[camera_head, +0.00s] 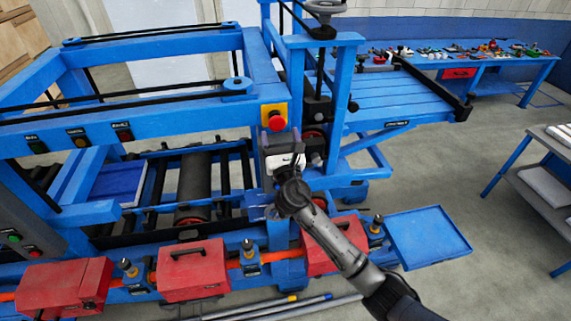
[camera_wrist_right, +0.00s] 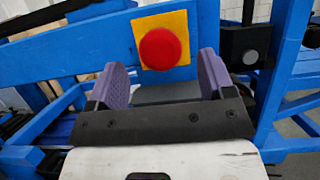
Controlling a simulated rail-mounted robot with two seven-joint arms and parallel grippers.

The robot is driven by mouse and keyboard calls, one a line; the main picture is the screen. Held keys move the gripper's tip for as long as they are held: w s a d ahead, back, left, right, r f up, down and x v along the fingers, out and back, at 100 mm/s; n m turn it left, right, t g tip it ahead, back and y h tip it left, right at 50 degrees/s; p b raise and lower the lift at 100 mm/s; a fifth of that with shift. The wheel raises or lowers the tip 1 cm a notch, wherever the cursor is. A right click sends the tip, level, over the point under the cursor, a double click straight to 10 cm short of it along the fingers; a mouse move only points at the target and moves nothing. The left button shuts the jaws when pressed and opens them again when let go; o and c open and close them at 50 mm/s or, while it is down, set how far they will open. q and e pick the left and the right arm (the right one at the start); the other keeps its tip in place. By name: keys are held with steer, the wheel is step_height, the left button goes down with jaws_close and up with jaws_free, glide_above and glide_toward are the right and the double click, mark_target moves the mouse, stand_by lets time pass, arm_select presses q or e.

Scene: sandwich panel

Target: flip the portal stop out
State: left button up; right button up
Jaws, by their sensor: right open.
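The portal stop appears as a round red button (camera_head: 277,124) on a yellow plate on the blue portal post. It also shows in the right wrist view (camera_wrist_right: 160,48), with the yellow plate (camera_wrist_right: 180,19) behind it. My right gripper (camera_head: 283,160) is just below the button in the head view. In the right wrist view its two purple finger pads (camera_wrist_right: 161,76) stand wide apart with nothing held between them. The button appears between and beyond the fingertips. Whether it is pressed in or out, I cannot tell. My left gripper is not in view.
Black vertical clamp hardware (camera_head: 318,108) stands close right of the button. Blue portal beams (camera_head: 160,120) and a roller bed (camera_head: 195,185) lie to the left. Red boxes (camera_head: 193,269) line the front rail. A blue tray (camera_head: 428,236) sits right of my arm.

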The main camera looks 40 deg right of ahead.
steer(key=b+v, duration=0.1)
steer(key=v, duration=0.8)
steer(key=shift+s+f+b, duration=0.15)
steer(key=shift+s+b, duration=0.15)
steer(key=shift+b, duration=0.1)
steer(key=shift+a, duration=0.15)
step_height(320, 180, down, 3)
steer(key=s+d+m+g+h, duration=0.1)
steer(key=d+m+g, duration=0.3)
steer(key=m, duration=1.5)
steer(key=s+a+f+m+g+y+p, duration=0.2)
steer(key=s+a+f+m+g+y, duration=0.3)
steer(key=s, duration=0.4)
steer(key=s+a+f+m+g+y+p, duration=0.2)
steer(key=s+a+f+m+g+y, duration=0.1)
steer(key=s+a+f+m+y, duration=0.4)
steer(key=s+f+n+g+p, duration=0.1)
steer(key=s+f+g, duration=0.1)
steer(key=s, duration=0.7)
steer(key=s+f+g+h+p, duration=0.1)
steer(key=s+f, duration=0.3)
steer(key=s, duration=0.5)
steer(key=shift+s+a+n+g+h+p, duration=0.35)
steer(key=shift+g+p, duration=0.25)
steer(key=shift+g, duration=0.3)
steer(key=shift+w, duration=0.1)
